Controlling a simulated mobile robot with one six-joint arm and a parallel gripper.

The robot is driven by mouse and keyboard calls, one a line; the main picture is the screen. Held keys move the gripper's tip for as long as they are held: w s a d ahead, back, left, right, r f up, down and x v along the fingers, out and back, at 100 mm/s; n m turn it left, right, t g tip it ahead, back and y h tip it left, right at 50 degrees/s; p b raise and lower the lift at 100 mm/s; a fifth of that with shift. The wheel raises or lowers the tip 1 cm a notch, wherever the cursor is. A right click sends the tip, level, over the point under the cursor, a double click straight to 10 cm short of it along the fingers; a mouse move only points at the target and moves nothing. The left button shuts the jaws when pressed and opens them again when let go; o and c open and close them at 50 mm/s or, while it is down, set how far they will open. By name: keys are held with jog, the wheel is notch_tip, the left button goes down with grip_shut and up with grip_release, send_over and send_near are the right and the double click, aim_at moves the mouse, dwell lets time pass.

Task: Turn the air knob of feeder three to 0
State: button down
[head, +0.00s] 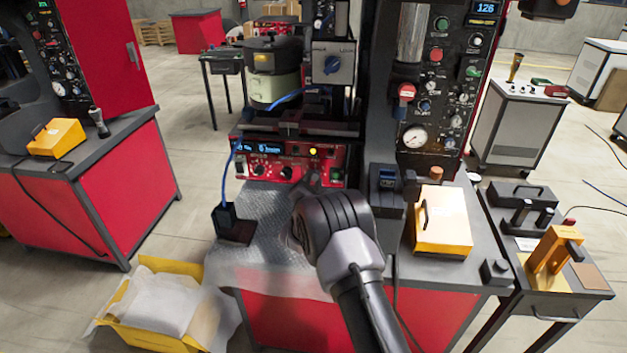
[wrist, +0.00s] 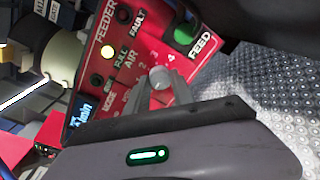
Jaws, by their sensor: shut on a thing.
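The red feeder control panel (wrist: 115,60) fills the middle of the wrist view, tilted, with FEEDER, FAULT, FEED, AIR and MODE lettering. The grey air knob (wrist: 159,77) has scale figures beside it; I cannot tell which figure its pointer meets. My gripper (wrist: 163,88) is shut on this knob, one finger on each side. In the head view the red panel (head: 262,166) sits below the bowl machine, and my gripper (head: 316,184) reaches its right part. The knob is hidden there by my gripper. No feeder number is readable.
A green FEED button (wrist: 187,33) and a lit yellow lamp (wrist: 124,15) are close to the knob. A blue cable runs to a black block (head: 232,222) on the textured mat (head: 270,215). A yellow box (head: 441,222) stands at right.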

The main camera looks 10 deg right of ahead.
dwell(0.4)
jog(key=c, duration=1.1)
grip_release()
jog(key=p+v, duration=0.3)
jog(key=v, duration=1.4)
jog(key=shift+s, duration=0.2)
